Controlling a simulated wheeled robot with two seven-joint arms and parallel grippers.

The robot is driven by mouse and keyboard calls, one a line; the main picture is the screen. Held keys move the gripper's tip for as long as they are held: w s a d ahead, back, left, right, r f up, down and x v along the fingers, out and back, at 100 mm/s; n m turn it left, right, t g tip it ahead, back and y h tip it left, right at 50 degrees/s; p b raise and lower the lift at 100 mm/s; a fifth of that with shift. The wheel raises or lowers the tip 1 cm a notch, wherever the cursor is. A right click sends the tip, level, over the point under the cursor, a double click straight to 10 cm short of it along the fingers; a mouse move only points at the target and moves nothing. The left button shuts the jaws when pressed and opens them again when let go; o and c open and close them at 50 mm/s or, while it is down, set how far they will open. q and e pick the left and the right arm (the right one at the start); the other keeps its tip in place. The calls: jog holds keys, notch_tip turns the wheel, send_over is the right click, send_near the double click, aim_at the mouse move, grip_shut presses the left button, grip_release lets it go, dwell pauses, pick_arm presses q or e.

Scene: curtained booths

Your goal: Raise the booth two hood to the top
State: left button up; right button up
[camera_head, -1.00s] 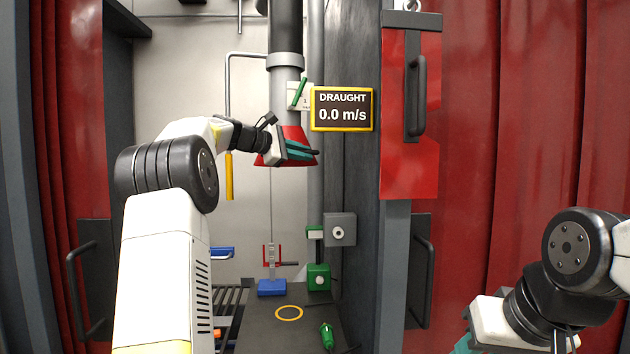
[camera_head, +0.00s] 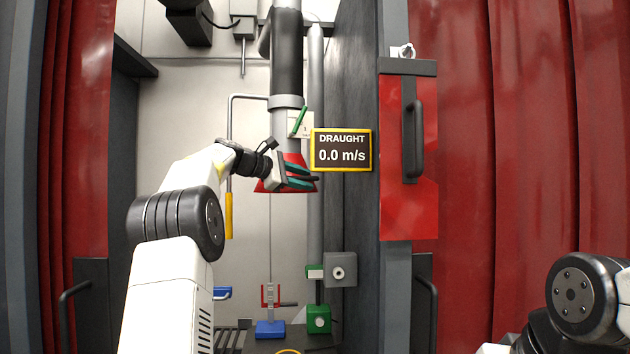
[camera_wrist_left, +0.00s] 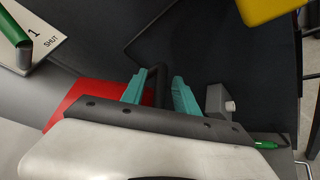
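The red hood (camera_head: 293,168) hangs at the lower end of a grey duct with a sliding section in the head view. My left gripper (camera_head: 300,177) is at the front of the hood, its teal fingers on either side of a dark handle bar. In the left wrist view the dark bar (camera_wrist_left: 156,84) runs between the fingers, with the red hood (camera_wrist_left: 85,98) beside them.
A plate with a green lever (camera_head: 299,121) sits on the duct just above the hood. A draught sign (camera_head: 341,150) reading 0.0 m/s hangs close to its right. A grey pipe with a yellow end (camera_head: 229,212) stands left. Red curtains flank the booth.

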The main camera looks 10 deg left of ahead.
pick_arm(q)
jog(key=v, duration=0.7)
jog(key=shift+s+a+r, duration=0.1)
jog(key=shift+s+a, duration=0.15)
jog(key=shift+a, duration=0.05)
jog(key=s+a+f, duration=0.2)
jog(key=s+f, duration=0.8)
jog(key=s, duration=0.5)
dwell(0.8)
jog(key=shift+s+d, duration=0.1)
jog(key=shift+d, duration=0.05)
